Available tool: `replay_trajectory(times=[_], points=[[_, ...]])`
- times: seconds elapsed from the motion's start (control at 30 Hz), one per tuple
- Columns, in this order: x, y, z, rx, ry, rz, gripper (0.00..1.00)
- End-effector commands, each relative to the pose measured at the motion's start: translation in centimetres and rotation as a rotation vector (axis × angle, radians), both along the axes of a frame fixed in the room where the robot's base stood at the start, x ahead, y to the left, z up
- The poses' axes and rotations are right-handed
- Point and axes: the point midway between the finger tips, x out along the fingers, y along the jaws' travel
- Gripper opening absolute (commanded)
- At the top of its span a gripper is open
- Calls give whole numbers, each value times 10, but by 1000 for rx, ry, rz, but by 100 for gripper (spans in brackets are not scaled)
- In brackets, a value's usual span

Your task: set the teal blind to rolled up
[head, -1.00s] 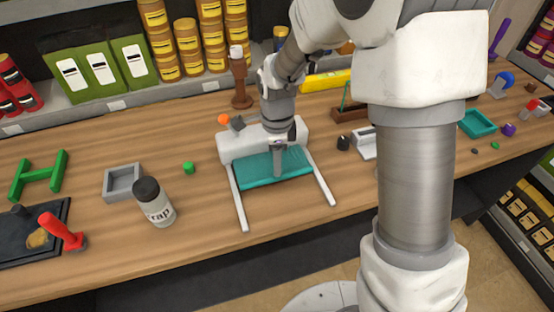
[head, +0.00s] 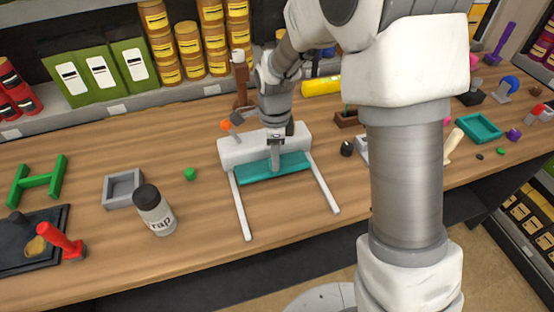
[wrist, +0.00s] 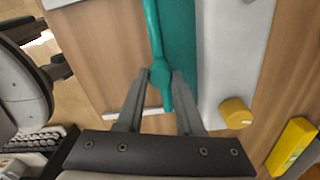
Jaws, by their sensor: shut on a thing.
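The teal blind (head: 252,174) hangs out of a white housing (head: 237,149) lying on the wooden counter, between two white side rails. Only a short strip of teal shows below the housing. In the wrist view the teal sheet (wrist: 179,45) has a teal bar with a rounded knob (wrist: 161,76) along its edge. My gripper (head: 275,170) is at the blind's lower edge, near its middle. In the wrist view my gripper (wrist: 160,82) has its fingers closed on the knob of the bar. The fingers hide part of the bar in the head view.
A grey-white bottle (head: 155,212), a grey tray (head: 122,190) and a green ball (head: 190,174) stand left of the blind. A black knob-like thing (head: 346,148) is at right. The counter between the rails is clear.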

Motion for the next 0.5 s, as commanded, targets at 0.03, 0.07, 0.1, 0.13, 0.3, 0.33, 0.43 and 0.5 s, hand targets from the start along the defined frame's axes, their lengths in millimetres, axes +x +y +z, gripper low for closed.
replay_trajectory(times=[0.03,0.07,0.1,0.13,0.3,0.33,0.43,0.5], points=[[2,1,0,1,-2,-1,0],[3,1,0,1,-1,-1,0],[3,1,0,0,-1,-1,0],[3,1,0,0,-1,-1,0],[2,1,0,0,-1,-1,0],[2,1,0,0,-1,-1,39],[2,1,0,0,0,0,57],[2,1,0,0,0,0,66]])
